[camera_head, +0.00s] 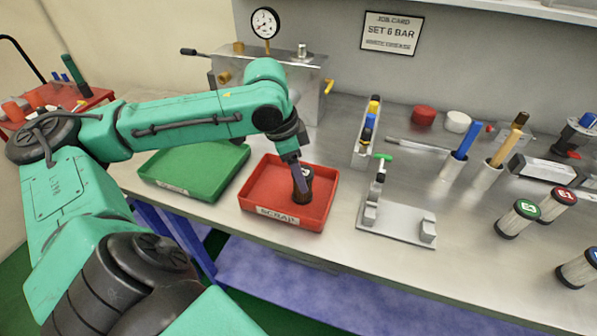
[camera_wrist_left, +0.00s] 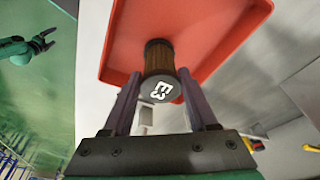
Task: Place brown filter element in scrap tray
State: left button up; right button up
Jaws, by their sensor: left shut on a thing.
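The brown filter element (camera_head: 302,192) has a dark cap and is over or inside the red scrap tray (camera_head: 262,208), towards its right side. In the left wrist view the filter (camera_wrist_left: 159,64) shows a brown pleated body and a dark end marked E3, with the red tray (camera_wrist_left: 115,62) behind it. My left gripper (camera_head: 299,172) is shut on the filter, its fingers on both sides of it. I cannot tell whether the filter touches the tray floor. My right gripper (camera_wrist_left: 50,40) shows small in the left wrist view, empty with its fingers apart.
A green tray (camera_head: 172,188) lies left of the scrap tray. A grey fixture (camera_head: 397,222) stands to the right. Other filters, green-capped (camera_head: 516,220) and red-capped (camera_head: 557,204), stand at far right. A metal unit with a gauge (camera_head: 265,23) stands behind my arm.

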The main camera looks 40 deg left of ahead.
pick_arm(q)
jog(key=shift+w, duration=0.1)
jog(key=shift+f, duration=0.15)
jog(key=o, duration=1.4)
pick_arm(e)
jog(key=shift+s, duration=0.4)
pick_arm(q)
jog(key=p+v, duration=0.2)
jog(key=v, duration=1)
pick_arm(e)
jog(key=shift+r, duration=0.95)
